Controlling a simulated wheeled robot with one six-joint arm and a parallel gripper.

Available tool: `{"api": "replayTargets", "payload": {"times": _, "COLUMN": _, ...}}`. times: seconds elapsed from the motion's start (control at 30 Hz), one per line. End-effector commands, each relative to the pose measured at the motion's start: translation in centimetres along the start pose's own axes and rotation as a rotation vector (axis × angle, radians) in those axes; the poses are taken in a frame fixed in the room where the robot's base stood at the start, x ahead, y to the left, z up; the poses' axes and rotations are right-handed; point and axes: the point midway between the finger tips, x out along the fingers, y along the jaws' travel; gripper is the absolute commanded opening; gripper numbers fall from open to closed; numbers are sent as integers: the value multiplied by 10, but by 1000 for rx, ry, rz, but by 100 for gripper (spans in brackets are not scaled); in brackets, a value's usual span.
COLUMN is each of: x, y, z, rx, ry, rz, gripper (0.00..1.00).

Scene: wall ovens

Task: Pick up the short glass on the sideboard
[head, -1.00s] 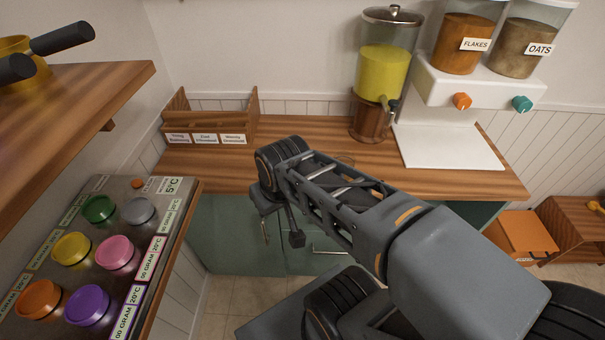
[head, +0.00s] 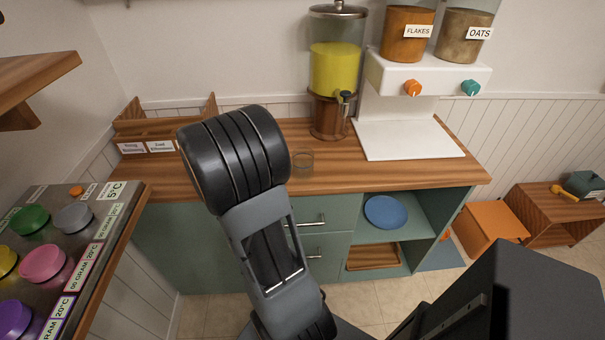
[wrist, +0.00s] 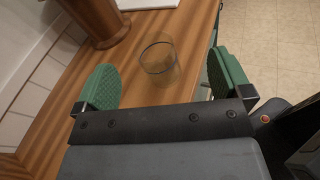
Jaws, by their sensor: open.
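The short glass (head: 303,163) is clear and empty, and stands upright on the wooden sideboard (head: 400,177), near its front edge. In the head view it is just right of my arm's dark rounded joint. In the wrist view the glass (wrist: 159,62) lies beyond and between the two green fingertips of my gripper (wrist: 165,80). The gripper is open, with a finger on each side and nothing held. My gripper's fingers cannot be made out in the head view.
A yellow drink dispenser (head: 333,70) on a wooden base stands behind the glass. A white cereal dispenser (head: 420,85) is to the right. A wooden box with labels (head: 150,135) is at the back left. A panel with coloured knobs (head: 70,250) is at the left.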

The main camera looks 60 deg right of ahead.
Motion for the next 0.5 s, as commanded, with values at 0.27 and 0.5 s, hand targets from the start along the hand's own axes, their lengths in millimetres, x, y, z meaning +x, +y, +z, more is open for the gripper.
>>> {"api": "replayTargets", "payload": {"times": 0.27, "x": 22, "y": 18, "z": -19, "rx": -126, "ry": -166, "rz": 25, "gripper": 97}}
{"api": "replayTargets", "payload": {"times": 0.5, "x": 30, "y": 13, "z": -62, "rx": -128, "ry": -169, "rz": 27, "gripper": 97}}
